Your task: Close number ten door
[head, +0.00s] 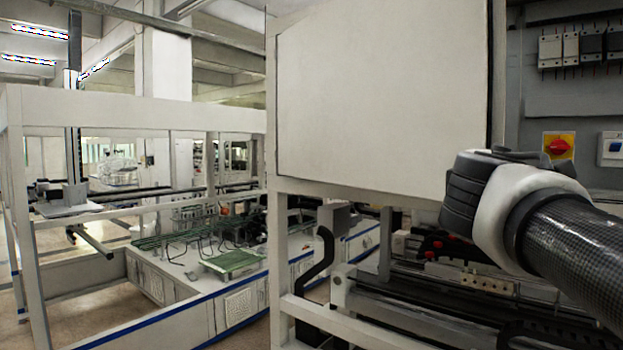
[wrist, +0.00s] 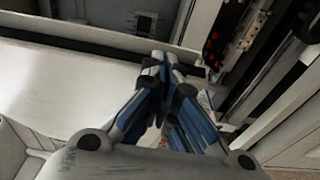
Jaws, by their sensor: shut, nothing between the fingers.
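A large pale flat panel (head: 380,100), which looks like a door, stands at the centre of the head view. Its right side has a dark edge. No number is readable on it, so I cannot tell whether it is door ten. My arm comes in from the right, with its wrist in front of the panel's lower right corner; the fingers are hidden there. In the wrist view my gripper (wrist: 163,58) is shut and empty. Its fingertips are by the dark edge of a pale panel (wrist: 60,85); I cannot tell whether they touch.
Right of the panel is a grey electrical bay with a red rotary switch (head: 559,147) on yellow and a row of breakers (head: 585,47). Below the panel are dark rails and machinery (head: 440,290). A low bench with green boards (head: 235,262) stands left, beside open floor.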

